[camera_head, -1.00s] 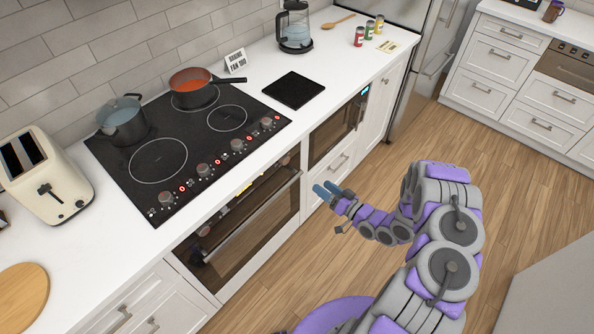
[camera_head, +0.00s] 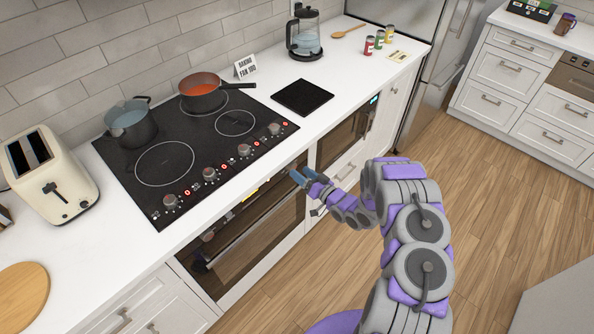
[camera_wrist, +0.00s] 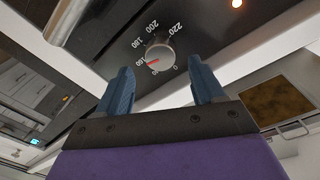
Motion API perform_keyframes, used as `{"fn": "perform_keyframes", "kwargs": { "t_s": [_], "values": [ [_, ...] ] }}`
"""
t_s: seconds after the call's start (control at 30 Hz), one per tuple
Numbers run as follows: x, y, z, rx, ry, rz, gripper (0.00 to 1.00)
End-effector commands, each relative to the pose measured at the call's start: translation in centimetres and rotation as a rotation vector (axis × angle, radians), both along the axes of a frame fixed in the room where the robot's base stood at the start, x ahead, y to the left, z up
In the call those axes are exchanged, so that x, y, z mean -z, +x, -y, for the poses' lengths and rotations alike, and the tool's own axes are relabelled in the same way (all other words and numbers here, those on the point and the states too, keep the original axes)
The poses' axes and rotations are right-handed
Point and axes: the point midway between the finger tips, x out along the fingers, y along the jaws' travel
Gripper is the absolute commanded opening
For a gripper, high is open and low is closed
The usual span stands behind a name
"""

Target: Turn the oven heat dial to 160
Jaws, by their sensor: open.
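The oven (camera_head: 245,240) is set in the cabinet front below the hob. In the wrist view a round silver heat dial (camera_wrist: 161,56) sits on a dark panel, ringed by numbers up to 220. Its red mark points left, close to the 160 and the number just below it; I cannot tell which exactly. My gripper (camera_wrist: 160,68) is open, with one blue finger on each side of the dial's lower part in the picture; contact does not show. In the head view my gripper (camera_head: 298,176) is near the oven's upper right corner, and the dial cannot be made out there.
The hob (camera_head: 200,150) above has several knobs along its front edge, a grey pot (camera_head: 131,125) and a red-filled pan (camera_head: 203,97). A small sign (camera_head: 245,67) mentions baking and fan. A second appliance (camera_head: 345,135) is right of the oven. The wooden floor (camera_head: 490,200) is clear.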

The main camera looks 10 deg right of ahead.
Motion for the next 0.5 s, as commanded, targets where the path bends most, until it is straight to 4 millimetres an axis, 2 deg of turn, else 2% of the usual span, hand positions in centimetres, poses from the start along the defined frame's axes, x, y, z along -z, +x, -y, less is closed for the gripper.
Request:
{"fn": "perform_keyframes", "kwargs": {
  "t_s": [0.2, 0.5],
  "values": [
    [0.1, 2.1, -1.4, -0.002, -0.002, -0.001, 0.68],
    [0.0, 2.7, -1.7, 0.0, -0.001, -0.001, 0.68]
  ]
}}
